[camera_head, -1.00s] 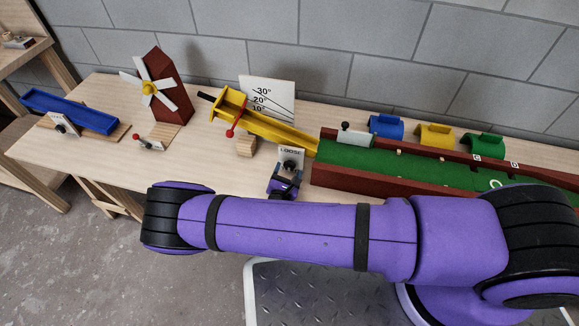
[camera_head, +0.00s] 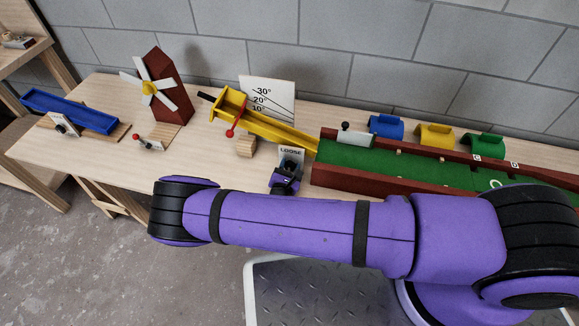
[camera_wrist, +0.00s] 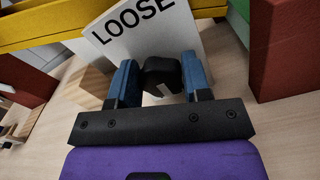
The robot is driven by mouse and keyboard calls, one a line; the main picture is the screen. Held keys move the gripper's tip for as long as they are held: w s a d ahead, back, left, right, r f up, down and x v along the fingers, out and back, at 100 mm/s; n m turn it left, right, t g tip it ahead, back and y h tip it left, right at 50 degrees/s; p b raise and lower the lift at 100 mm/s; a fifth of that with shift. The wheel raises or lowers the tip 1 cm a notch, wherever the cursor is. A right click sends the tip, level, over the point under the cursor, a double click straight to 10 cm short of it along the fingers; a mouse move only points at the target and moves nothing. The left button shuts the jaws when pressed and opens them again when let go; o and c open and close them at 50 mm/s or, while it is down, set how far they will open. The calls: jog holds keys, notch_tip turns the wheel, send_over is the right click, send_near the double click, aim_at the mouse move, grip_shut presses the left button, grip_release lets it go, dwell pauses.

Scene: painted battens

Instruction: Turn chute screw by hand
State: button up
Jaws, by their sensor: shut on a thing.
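The chute screw's black knob (camera_wrist: 162,75) stands out from a white plate marked LOOSE (camera_wrist: 178,28) in the wrist view. My gripper (camera_wrist: 162,78) has one blue finger on each side of the knob and is shut on it. The plate also shows in the head view (camera_head: 291,155), with my gripper (camera_head: 286,172) in front of it, hiding most of the knob there. The yellow chute (camera_head: 270,126) slopes down to the right behind the plate, beside an angle board (camera_head: 267,93) marked 10, 20 and 30 degrees.
A green-floored lane with red walls (camera_head: 345,180) lies right of the plate. A red windmill (camera_head: 168,88) and a blue trough (camera_head: 72,110) stand to the left. Blue, yellow and green arches (camera_head: 434,135) line the back. Bare tabletop (camera_head: 215,165) lies left of the plate.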

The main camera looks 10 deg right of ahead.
jog(key=n, duration=0.6)
jog(key=shift+a+n, duration=0.15)
jog(key=shift+n, duration=0.25)
jog(key=n, duration=0.3)
jog(key=shift+n, duration=0.3)
jog(key=n, duration=0.3)
jog(key=shift+a+f+n, duration=0.1)
jog(key=shift+a+n, duration=0.05)
jog(key=shift+n, duration=0.25)
jog(key=n, duration=0.7)
jog(key=shift+w+f, duration=0.1)
jog(key=shift+f, duration=0.1)
jog(key=n, duration=0.6)
jog(key=shift+f, duration=0.15)
jog(key=shift+n, duration=0.4)
jog(key=o, duration=0.9)
